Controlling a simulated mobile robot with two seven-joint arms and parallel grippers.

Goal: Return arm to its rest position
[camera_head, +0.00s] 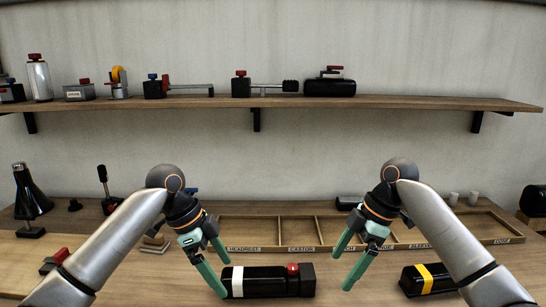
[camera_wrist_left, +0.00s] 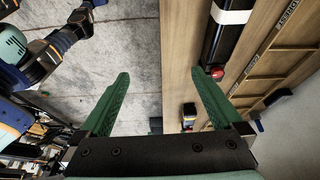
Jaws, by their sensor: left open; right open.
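My left gripper (camera_head: 220,270) is open with green fingers, low over the bench, left of a black cylinder with a white band (camera_head: 262,282). Nothing shows between its fingers, which also appear open and empty in the left wrist view (camera_wrist_left: 160,95). My right gripper (camera_head: 352,264) is open and empty, right of the black cylinder and its red knob. Both of my arms reach forward from the lower corners in the head view. The black cylinder with the white band (camera_wrist_left: 228,28) also shows in the left wrist view, beyond the right finger.
A wooden tray (camera_head: 322,248) with labelled compartments lies behind the grippers. A black cylinder with a yellow band (camera_head: 427,279) lies at the right. A wall shelf (camera_head: 215,102) holds several tools. A black cone-shaped bottle (camera_head: 30,192) stands at the left.

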